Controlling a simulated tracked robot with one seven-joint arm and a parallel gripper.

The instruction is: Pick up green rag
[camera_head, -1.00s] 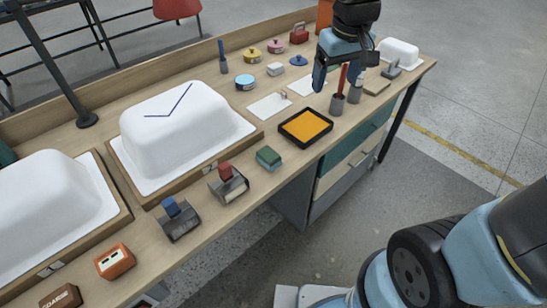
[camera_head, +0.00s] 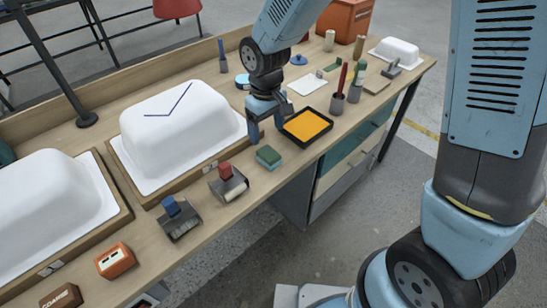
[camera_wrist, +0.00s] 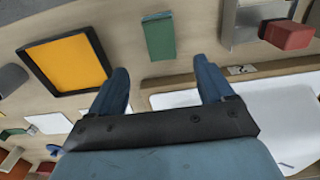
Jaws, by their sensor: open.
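A small green block-like folded rag (camera_head: 268,155) lies on the wooden bench between the black tray and the red-topped tool. It also shows in the wrist view (camera_wrist: 159,37), at the top middle. My gripper (camera_head: 270,138) is open and empty, pointing down, just behind the rag in the head view. In the wrist view my two fingers (camera_wrist: 162,66) stand apart, and the rag lies beyond their tips, roughly centred between them. I cannot tell the exact height of the fingertips above the bench.
A black tray with an orange pad (camera_head: 307,125) lies right of the rag. A large white tub shell (camera_head: 180,125) stands to the left. A red-topped tool (camera_head: 228,182) and a blue-topped tool (camera_head: 178,217) line the front edge. Cups with tools (camera_head: 337,104) stand farther right.

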